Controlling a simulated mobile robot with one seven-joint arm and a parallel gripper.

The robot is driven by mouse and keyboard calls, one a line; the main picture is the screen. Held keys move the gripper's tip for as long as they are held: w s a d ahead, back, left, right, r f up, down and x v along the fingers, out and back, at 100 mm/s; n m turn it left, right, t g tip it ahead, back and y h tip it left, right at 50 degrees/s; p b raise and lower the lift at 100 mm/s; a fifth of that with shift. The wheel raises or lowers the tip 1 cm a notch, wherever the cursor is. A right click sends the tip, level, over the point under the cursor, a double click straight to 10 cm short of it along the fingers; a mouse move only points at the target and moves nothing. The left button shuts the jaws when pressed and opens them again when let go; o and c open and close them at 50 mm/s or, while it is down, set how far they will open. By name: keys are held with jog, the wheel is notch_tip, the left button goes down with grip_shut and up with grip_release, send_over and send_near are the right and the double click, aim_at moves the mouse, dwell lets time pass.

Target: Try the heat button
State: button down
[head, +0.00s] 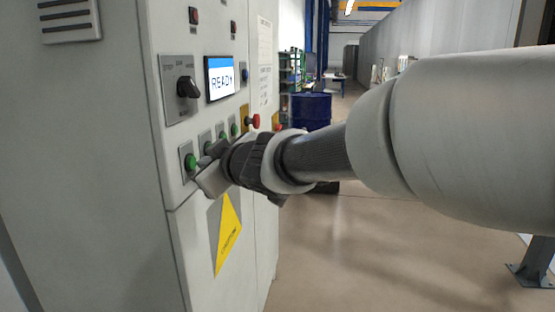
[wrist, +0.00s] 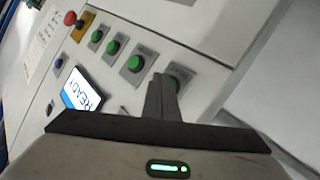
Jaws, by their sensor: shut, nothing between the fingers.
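A row of green push buttons sits on the grey control cabinet (head: 100,130). The nearest green button (head: 190,162) shows clearly in the head view, left of my gripper (head: 206,159). In the wrist view the row runs from upper left to centre, with one green button (wrist: 135,63) just beyond my fingers (wrist: 163,90). The end button (wrist: 174,82) is partly hidden behind my fingertips. My gripper is shut and empty, close to the panel; I cannot tell whether it touches a button. The button labels are too small to read, so I cannot tell which is heat.
A screen (head: 220,78) reads READY, beside a black rotary switch (head: 188,87). A red emergency button (head: 253,122) on a yellow plate stands past the green row. A yellow caution sign (head: 229,232) is below.

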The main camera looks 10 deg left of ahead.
jog(key=shift+a, duration=0.45)
dwell(0.3)
jog(key=shift+d, duration=0.15)
jog(key=shift+s+d+p, duration=0.1)
jog(key=shift+d+p, duration=0.25)
jog(key=shift+d, duration=0.35)
jog(key=shift+s+d+p, duration=0.15)
jog(key=shift+d+p, duration=1.2)
jog(key=shift+d, duration=1.2)
